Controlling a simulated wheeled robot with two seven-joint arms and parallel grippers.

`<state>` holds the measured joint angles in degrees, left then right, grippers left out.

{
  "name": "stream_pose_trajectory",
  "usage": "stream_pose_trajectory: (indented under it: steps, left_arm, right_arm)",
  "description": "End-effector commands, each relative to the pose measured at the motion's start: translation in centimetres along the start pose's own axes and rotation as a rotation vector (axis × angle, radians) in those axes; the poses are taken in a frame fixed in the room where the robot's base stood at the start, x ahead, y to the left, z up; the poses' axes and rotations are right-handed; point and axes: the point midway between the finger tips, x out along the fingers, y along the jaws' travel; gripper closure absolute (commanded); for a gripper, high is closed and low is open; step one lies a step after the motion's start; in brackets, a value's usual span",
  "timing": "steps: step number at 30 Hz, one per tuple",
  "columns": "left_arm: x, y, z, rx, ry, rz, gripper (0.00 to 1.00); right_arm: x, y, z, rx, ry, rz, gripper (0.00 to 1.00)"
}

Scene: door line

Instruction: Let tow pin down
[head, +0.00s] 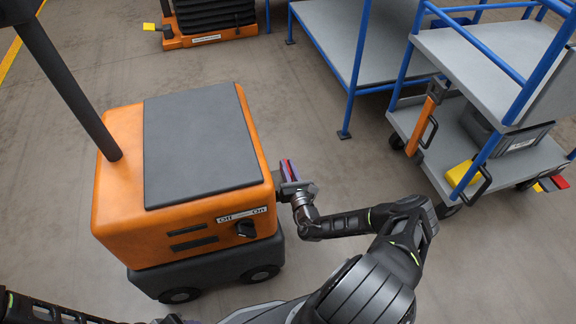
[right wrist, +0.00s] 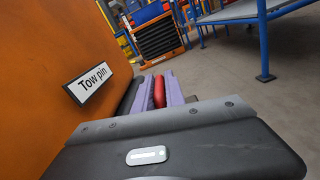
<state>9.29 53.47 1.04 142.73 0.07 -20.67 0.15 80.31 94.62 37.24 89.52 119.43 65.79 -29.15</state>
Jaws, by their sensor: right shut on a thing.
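An orange tug (head: 185,180) with a dark grey top stands at the left in the head view. In the right wrist view a "Tow pin" label (right wrist: 88,83) is on its orange side (right wrist: 50,50). My right gripper (head: 287,172) is at the tug's right side. In the right wrist view its two purple fingers (right wrist: 160,92) are shut on a red handle (right wrist: 159,92), which I take to be the tow pin's. The rest of the pin is hidden, so I cannot tell its height. My left gripper is out of view.
The tug's front has an Off/On knob (head: 246,229), and a black post (head: 68,85) rises from its left. A blue-framed cart (head: 480,130) stands at the right and a grey platform (head: 345,30) at the back. Open floor (head: 345,165) lies between tug and cart.

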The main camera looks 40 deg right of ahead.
Motion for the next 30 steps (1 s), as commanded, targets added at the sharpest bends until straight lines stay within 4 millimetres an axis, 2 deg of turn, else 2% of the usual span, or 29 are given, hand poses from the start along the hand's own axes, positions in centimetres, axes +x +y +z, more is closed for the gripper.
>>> stream_pose_trajectory:
  steps: [1,2,9,20,23,30]
  left_arm:
    - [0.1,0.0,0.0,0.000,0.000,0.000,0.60]
    - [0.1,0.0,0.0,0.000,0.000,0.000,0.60]
    - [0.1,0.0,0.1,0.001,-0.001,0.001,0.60]
    - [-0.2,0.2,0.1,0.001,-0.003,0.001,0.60]
    - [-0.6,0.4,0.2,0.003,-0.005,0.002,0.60]
    - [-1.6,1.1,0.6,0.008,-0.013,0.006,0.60]
  right_arm:
    - [-0.2,0.4,-0.6,0.007,0.016,0.007,1.00]
    - [-0.2,0.4,-0.7,0.007,0.017,0.007,0.84]
    - [-0.2,0.2,-0.5,0.004,0.013,0.004,0.66]
    - [-0.8,0.1,-0.3,0.001,0.010,0.001,0.66]
    - [-1.9,0.1,-0.2,0.002,0.010,0.001,0.66]
    - [-5.8,0.2,-0.1,0.004,0.012,0.001,0.66]
